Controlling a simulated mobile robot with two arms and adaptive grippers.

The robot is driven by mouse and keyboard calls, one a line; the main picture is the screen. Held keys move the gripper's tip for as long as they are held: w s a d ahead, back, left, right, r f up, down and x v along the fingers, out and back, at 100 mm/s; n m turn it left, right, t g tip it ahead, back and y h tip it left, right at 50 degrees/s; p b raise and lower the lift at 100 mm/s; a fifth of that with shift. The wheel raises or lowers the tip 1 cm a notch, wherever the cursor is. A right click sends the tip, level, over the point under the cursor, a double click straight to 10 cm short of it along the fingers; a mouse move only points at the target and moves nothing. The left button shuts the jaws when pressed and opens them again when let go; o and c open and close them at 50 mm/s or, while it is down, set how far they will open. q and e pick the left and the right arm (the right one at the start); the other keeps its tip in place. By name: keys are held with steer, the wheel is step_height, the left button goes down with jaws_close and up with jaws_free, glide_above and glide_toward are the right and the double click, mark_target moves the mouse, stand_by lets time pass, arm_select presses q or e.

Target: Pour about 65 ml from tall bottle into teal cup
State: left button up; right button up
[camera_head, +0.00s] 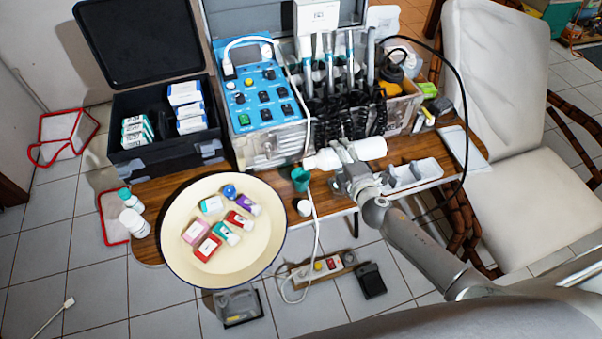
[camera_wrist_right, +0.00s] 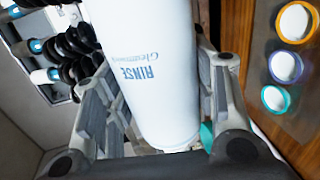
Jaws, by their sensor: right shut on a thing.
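A tall white bottle (camera_head: 372,148) is held lying nearly on its side, its narrower end pointing left. In the right wrist view the bottle (camera_wrist_right: 150,75) fills the middle and shows blue "RINSE" lettering. My right gripper (camera_head: 345,158) is shut around the bottle's middle. The small teal cup (camera_head: 300,180) stands on the wooden table, just below and left of the bottle's narrower end. I cannot see liquid flowing or the level in the cup. My left gripper is not in view.
A blue control unit (camera_head: 262,98) and a holder of handpieces stand behind. A cream round pan (camera_head: 225,264) with small boxes lies front left. A small white container (camera_head: 304,208) stands near the teal cup. A white cable runs past it. A grey tray (camera_head: 418,175) lies right.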

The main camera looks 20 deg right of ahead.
steer(key=shift+d+r, duration=0.15)
steer(key=shift+d, duration=0.35)
stand_by(0.3)
steer(key=shift+r+p, duration=0.2)
steer(key=shift+p, duration=0.1)
stand_by(1.5)
